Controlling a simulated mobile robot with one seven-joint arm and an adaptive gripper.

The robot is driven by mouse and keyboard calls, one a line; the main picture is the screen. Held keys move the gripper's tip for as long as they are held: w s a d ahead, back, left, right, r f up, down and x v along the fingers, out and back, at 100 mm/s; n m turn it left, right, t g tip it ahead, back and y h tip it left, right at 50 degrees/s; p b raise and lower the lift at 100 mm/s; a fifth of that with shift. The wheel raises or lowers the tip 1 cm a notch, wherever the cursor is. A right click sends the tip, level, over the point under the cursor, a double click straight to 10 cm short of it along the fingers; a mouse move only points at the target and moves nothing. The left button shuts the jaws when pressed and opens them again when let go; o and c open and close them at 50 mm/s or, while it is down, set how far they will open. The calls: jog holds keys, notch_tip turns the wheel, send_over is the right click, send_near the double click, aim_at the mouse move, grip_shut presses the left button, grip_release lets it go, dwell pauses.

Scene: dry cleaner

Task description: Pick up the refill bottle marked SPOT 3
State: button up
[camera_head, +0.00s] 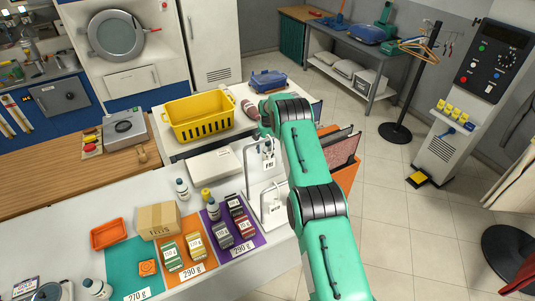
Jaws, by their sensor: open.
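One bottle (182,189) is behind the cardboard box, one (213,209) is by the purple mat, and one (98,288) is at the near left. Their markings are too small to read, so I cannot tell which is SPOT 3. My green arm reaches in from the lower right. My gripper (266,143) is at its far end, partly hidden by the arm, near the white wire stand (249,178). It is open, and I see nothing held in it.
Teal, orange (196,270) and purple (254,241) mats hold small packs. A cardboard box (158,220), an orange tray (109,234) and a white flat case (214,165) stand nearby. A yellow basket (199,130) is behind. The floor at right is mostly open.

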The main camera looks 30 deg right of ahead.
jog(key=shift+f, duration=0.2)
jog(key=shift+c, duration=0.5)
jog(key=c, duration=1.3)
jog(key=shift+r, duration=0.15)
jog(key=shift+c, duration=0.2)
jog(key=shift+r+b, duration=0.35)
jog(key=shift+r, duration=4.6)
